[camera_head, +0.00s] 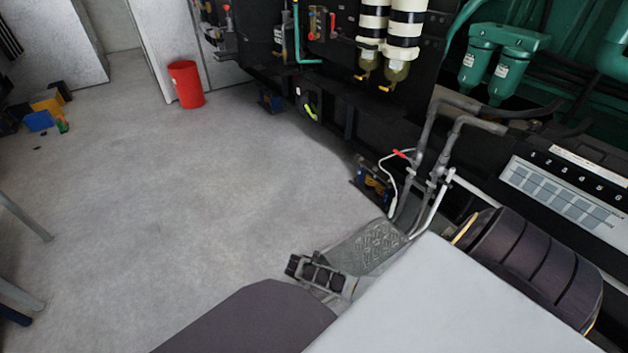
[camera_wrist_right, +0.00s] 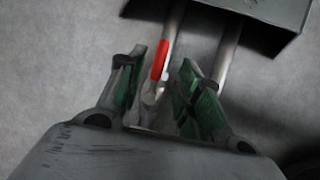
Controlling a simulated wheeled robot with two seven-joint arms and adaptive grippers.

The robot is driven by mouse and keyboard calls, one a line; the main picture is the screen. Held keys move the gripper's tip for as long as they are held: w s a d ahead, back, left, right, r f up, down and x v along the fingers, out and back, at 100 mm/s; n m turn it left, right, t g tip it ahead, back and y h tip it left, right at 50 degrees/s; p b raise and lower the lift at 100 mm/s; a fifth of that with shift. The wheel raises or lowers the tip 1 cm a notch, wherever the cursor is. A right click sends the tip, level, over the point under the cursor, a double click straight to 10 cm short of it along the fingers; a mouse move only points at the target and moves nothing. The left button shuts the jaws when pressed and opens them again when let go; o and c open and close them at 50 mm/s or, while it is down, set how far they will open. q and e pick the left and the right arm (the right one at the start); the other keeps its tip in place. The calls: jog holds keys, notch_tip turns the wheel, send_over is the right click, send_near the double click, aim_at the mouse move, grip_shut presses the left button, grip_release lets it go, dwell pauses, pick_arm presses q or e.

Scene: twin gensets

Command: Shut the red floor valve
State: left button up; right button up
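In the right wrist view a narrow red handle (camera_wrist_right: 160,60) on a pale metal end lies between the fingers of my right gripper (camera_wrist_right: 163,80). The fingers stand apart. The handle is nearer the left finger, with a visible gap on the right; I cannot tell whether it touches. In the head view a small red lever (camera_head: 403,153) sits on the grey pipes at the genset's front. I cannot tell whether it is the same handle. Neither gripper can be made out with certainty in the head view.
Grey pipes (camera_head: 430,150) rise beside the lever, and a thin white line curves below it. A tread plate (camera_head: 372,247) lies near their foot. A red bin (camera_head: 186,84) stands at the back left. The floor (camera_head: 190,190) at left is largely clear.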

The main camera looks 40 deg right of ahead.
jog(key=shift+b+x, duration=1.4)
jog(key=shift+x, duration=0.75)
jog(key=shift+c, duration=0.4)
grip_shut()
